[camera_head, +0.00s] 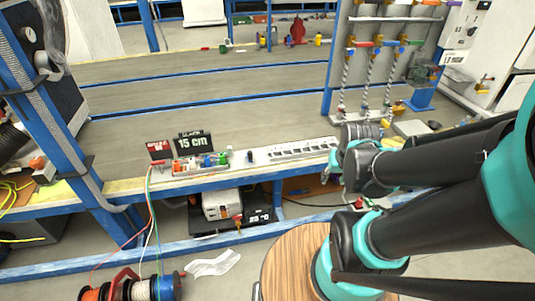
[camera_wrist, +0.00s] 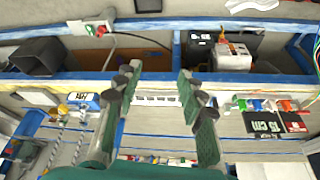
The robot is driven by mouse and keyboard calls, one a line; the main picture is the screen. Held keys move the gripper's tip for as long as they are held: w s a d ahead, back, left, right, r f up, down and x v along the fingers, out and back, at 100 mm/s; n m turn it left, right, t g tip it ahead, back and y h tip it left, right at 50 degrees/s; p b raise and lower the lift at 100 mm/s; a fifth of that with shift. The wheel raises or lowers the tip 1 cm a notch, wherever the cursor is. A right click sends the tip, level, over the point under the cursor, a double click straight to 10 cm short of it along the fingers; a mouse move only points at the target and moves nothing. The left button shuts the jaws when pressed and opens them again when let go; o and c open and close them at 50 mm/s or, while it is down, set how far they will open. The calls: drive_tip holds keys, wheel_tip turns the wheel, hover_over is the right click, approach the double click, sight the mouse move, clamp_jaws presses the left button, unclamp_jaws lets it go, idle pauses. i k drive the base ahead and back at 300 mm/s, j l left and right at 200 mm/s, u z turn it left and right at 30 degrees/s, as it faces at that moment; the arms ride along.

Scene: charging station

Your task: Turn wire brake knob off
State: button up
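My gripper (camera_wrist: 158,70) is open and empty in the wrist view, its two dark green and grey fingers spread apart in front of the bench edge. In the head view my arm covers much of the right side, and its fingers cannot be made out clearly. Wire spools in orange, white and blue (camera_head: 140,289) stand on the floor at the lower left, with a red part above them and wires running up to the bench. I cannot make out which part is the wire brake knob. The spools are not seen in the wrist view.
The blue-framed bench carries a white socket strip (camera_head: 302,149), a tray of coloured parts (camera_head: 200,163) and a "15 cm" sign (camera_head: 194,142). A white box (camera_head: 221,204) sits on the lower shelf. A round wooden top (camera_head: 290,262) stands near my arm. The middle bench surface is clear.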

sight(159, 163)
drive_tip(key=i+u, duration=0.2)
drive_tip(key=u, duration=0.2)
drive_tip(key=i+l+u, duration=0.1)
drive_tip(key=i+u, duration=0.15)
drive_tip(key=u, duration=0.15)
drive_tip(key=i+l+u, duration=0.2)
drive_tip(key=u, duration=0.15)
